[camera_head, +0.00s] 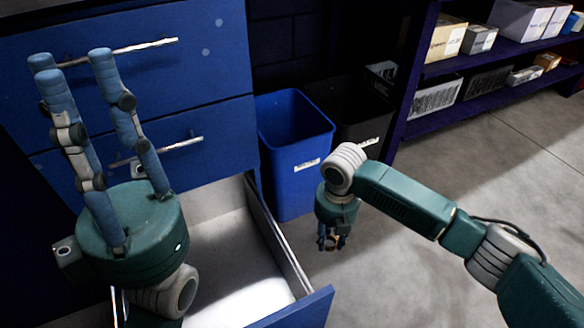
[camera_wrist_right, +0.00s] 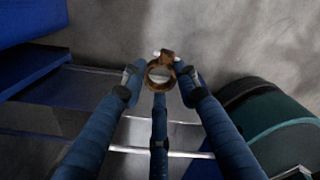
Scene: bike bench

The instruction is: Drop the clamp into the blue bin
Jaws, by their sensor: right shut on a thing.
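The clamp is a small brown ring with a bolt-like tip, seen in the right wrist view (camera_wrist_right: 160,78). My right gripper (camera_wrist_right: 161,80) is shut on it, with the fingertips around the ring. In the head view, my right gripper (camera_head: 331,240) points down above the floor, right of the open drawer and in front of the bin; the clamp is barely visible there. The blue bin (camera_head: 295,160) stands upright beside the drawer cabinet, with a white label and an open top. My left gripper (camera_head: 72,58) is open and empty, fingers pointing up in front of the cabinet.
A blue cabinet (camera_head: 215,60) has an open, apparently empty lower drawer (camera_head: 310,308) reaching out beside the bin. A black bin (camera_head: 362,130) stands right behind the blue one. A shelf (camera_head: 440,68) with boxes is at upper right. The grey floor (camera_head: 480,180) at right is clear.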

